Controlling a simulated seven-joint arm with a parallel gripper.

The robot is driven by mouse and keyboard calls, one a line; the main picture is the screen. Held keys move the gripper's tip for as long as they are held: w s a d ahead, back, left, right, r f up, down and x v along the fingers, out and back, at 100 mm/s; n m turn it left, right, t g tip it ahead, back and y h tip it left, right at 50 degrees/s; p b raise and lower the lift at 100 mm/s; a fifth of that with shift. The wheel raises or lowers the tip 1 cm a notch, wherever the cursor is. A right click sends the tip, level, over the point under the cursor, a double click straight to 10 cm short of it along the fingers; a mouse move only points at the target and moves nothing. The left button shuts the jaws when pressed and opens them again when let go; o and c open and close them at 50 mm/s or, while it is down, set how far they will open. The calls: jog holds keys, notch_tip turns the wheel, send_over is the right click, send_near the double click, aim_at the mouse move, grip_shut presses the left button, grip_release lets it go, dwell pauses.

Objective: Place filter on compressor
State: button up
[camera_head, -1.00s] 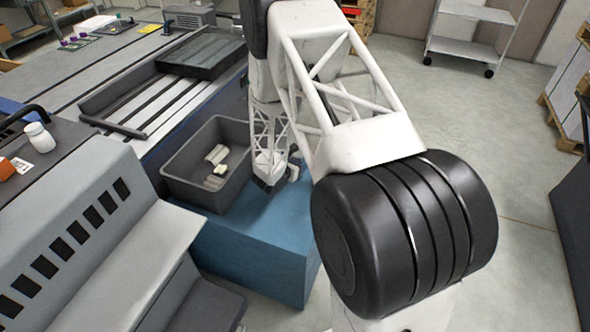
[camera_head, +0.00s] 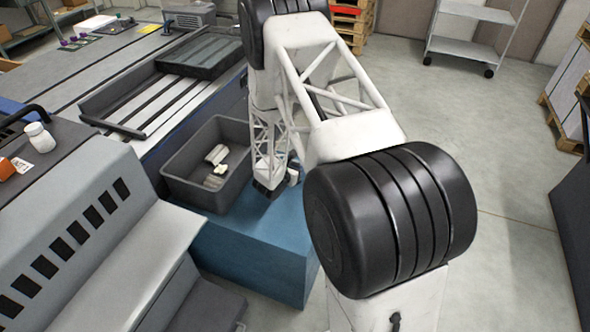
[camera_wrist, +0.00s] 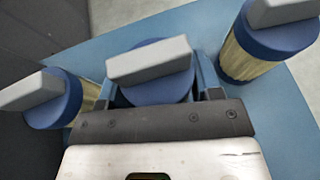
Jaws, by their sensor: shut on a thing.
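Three filters with blue caps, grey bar handles and yellowish pleated bodies show in the wrist view. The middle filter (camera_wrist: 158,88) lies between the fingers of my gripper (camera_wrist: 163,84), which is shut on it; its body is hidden. Another filter (camera_wrist: 262,50) stands to the right and another (camera_wrist: 55,103) to the left, both apart from the fingers. In the head view my gripper (camera_head: 264,190) is low over the blue table (camera_head: 250,240), right beside the grey bin. I cannot identify the compressor with certainty.
The open grey bin (camera_head: 205,198) on the table holds several small pale pieces. A grey slotted machine (camera_head: 90,215) stands at the front left, and a long grey bench (camera_head: 110,70) runs behind. A vented grey box (camera_head: 190,16) sits at the back.

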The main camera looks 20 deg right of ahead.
jog(key=o, duration=1)
jog(key=shift+r, duration=0.15)
jog(key=shift+v, duration=6)
